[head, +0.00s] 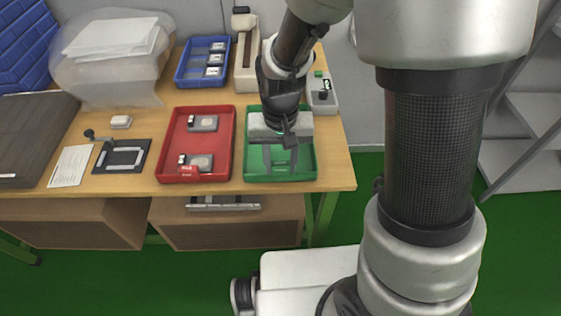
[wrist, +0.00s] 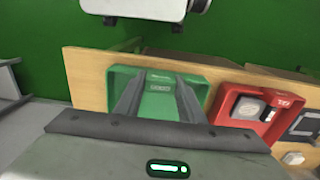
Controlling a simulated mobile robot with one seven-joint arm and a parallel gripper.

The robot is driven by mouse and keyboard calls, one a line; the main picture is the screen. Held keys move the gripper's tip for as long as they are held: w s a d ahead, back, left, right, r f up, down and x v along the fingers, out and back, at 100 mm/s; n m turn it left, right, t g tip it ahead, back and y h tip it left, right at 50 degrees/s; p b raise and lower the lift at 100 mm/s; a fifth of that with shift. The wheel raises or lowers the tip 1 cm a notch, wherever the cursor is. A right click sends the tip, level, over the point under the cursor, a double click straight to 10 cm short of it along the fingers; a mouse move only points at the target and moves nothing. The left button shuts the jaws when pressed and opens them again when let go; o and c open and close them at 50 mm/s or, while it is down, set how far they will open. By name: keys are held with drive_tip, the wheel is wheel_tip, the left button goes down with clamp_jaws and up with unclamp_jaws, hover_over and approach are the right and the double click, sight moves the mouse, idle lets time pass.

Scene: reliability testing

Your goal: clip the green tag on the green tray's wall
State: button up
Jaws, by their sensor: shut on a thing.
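The green tray (head: 309,168) stands at the right end of the workbench, and it also shows in the wrist view (wrist: 202,92). My gripper (head: 281,168) points down over the tray's front part. In the wrist view my gripper (wrist: 157,82) has its two fingers apart, with the green tag (wrist: 159,87) between the tips. The tag carries pale lettering and is close to the tray's front wall. I cannot tell whether it touches the wall. In the head view the fingers and the green background make the tag hard to pick out.
A red tray (head: 234,150) with small devices and a red tag (head: 188,170) stands just left of the green tray. A blue tray (head: 181,76), a beige device (head: 245,62) and a grey box (head: 323,98) stand behind. Bare wood lies right of the green tray.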

drive_tip(key=shift+f, duration=0.35)
drive_tip(key=shift+r, duration=0.45)
idle(2.7)
drive_tip(key=shift+f, duration=0.45)
idle(0.8)
drive_tip(key=o, duration=1.1)
drive_tip(key=shift+r, duration=0.1)
drive_tip(key=shift+r+p, duration=2.85)
drive_tip(key=shift+r, duration=0.55)
